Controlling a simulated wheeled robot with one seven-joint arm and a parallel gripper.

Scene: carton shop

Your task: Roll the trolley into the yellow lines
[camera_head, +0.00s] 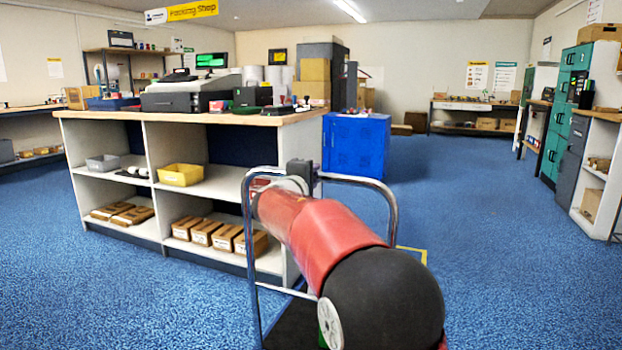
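The trolley stands right in front of me in the head view. Its grey tubular push handle (391,215) rises around my red and black arm, and part of its dark deck (290,328) shows at the bottom edge. My gripper (301,174) is at the handle's top bar, seen from behind. My arm hides its fingers, so I cannot tell whether they close on the bar. A short piece of yellow line (414,251) shows on the blue floor beyond the trolley, just right of the handle. The rest of the marking is hidden.
A shelf counter (150,200) with cartons and bins stands close on the trolley's left. A blue cabinet (356,146) stands beyond it. Teal lockers (563,110) and a white shelf unit (597,175) line the right side. The blue floor between is clear.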

